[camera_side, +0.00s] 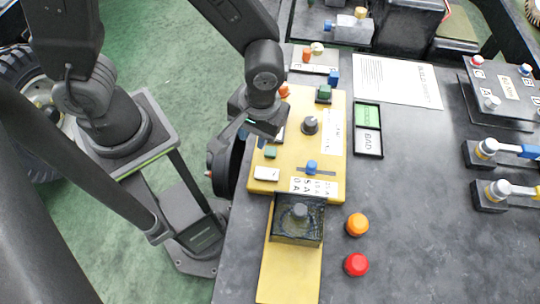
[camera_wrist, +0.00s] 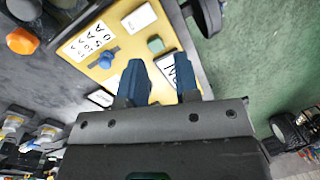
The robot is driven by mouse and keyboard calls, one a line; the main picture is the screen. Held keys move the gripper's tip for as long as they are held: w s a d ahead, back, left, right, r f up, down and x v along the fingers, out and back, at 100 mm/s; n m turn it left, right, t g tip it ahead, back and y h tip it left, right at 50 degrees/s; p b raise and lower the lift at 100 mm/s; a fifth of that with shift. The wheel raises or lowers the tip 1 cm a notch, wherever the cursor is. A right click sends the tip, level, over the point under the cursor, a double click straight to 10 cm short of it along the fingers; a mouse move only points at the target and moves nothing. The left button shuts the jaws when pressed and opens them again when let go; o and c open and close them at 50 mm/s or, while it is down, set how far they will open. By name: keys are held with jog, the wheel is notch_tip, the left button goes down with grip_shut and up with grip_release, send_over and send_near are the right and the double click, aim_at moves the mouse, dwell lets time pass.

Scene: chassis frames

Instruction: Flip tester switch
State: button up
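The yellow tester panel (camera_side: 258,215) lies on the dark bench, with small controls on its top. My gripper (camera_side: 259,138) is above the panel's left edge in the side view. In the wrist view my gripper (camera_wrist: 158,62) has two dark blue fingers standing apart, with nothing held between them. A white label with black letters (camera_wrist: 165,70) shows between the fingers, partly covered. A green button (camera_side: 270,153) and a white block (camera_side: 266,173) lie just in front. A blue slider knob (camera_side: 312,167) is further right.
A dark knob (camera_side: 310,125) rises from the panel. A clear-walled box (camera_side: 297,232) sits at its front end. Orange (camera_side: 357,224) and red (camera_side: 356,264) buttons stand right of it. A GOOD/BAD tray (camera_side: 381,130) and a paper sheet (camera_side: 398,82) lie beyond.

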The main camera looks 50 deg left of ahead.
aim_at(278, 174)
jog(key=o, duration=0.5)
jog(key=m, duration=0.2)
jog(key=w+d+m, duration=0.1)
jog(key=m, duration=0.2)
jog(key=w+d+m, duration=0.1)
jog(key=m, duration=0.1)
jog(key=shift+f+m+t+h, duration=0.2)
jog(key=shift+m+t+h, duration=0.1)
jog(key=shift+m, duration=0.1)
jog(key=shift+c, duration=0.2)
jog(key=shift+o, duration=0.3)
jog(key=shift+w+d+m, duration=0.2)
jog(key=shift+d+m, duration=0.05)
jog(key=shift+m, duration=0.85)
jog(key=f+m, duration=0.1)
jog(key=f, duration=0.3)
jog(key=f+m, duration=0.2)
jog(key=f, duration=0.3)
jog(key=w+d+f+m, duration=0.1)
jog(key=f, duration=0.4)
jog(key=c, duration=0.9)
